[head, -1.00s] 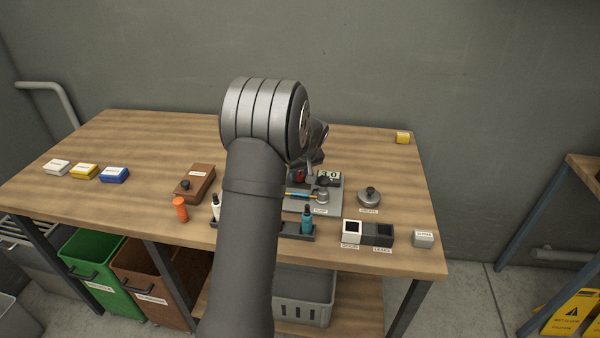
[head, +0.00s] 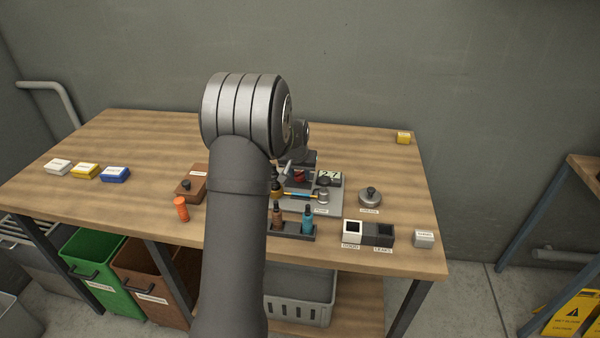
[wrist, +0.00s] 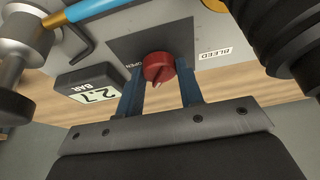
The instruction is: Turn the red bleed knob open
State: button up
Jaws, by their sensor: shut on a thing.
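The red bleed knob (wrist: 157,69) sits on a dark square plate in the wrist view, with an OPEN label to its left and a BLEED label (wrist: 215,53) to its right. My gripper (wrist: 160,74) has its two blue fingers on either side of the knob and is shut on it. The knob's pointer mark faces down in that view. The gauge display (wrist: 93,90) reads 2.7 BAR; it also shows in the head view (head: 330,176). In the head view the red knob (head: 299,178) is small and partly hidden by my wrist.
Brown and teal bottles (head: 307,219) stand in a dark rack in front. A round grey weight (head: 370,196) and black and white bins (head: 378,234) are to the right. My arm hides some of the table.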

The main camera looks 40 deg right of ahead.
jog(key=m+g, duration=0.1)
jog(key=m, duration=0.1)
jog(key=m+g+h, duration=0.1)
jog(key=m, duration=0.2)
jog(key=shift+w+a+m, duration=0.1)
jog(key=shift+w+m, duration=0.1)
jog(key=shift+m, duration=0.1)
jog(key=m+g, duration=0.1)
jog(key=m, duration=0.1)
jog(key=m+g, duration=0.1)
jog(key=m, duration=0.2)
jog(key=shift+w+m, duration=0.15)
jog(key=shift+m, duration=0.15)
jog(key=o, duration=1)
jog(key=shift+r, duration=0.1)
jog(key=v, duration=1.7)
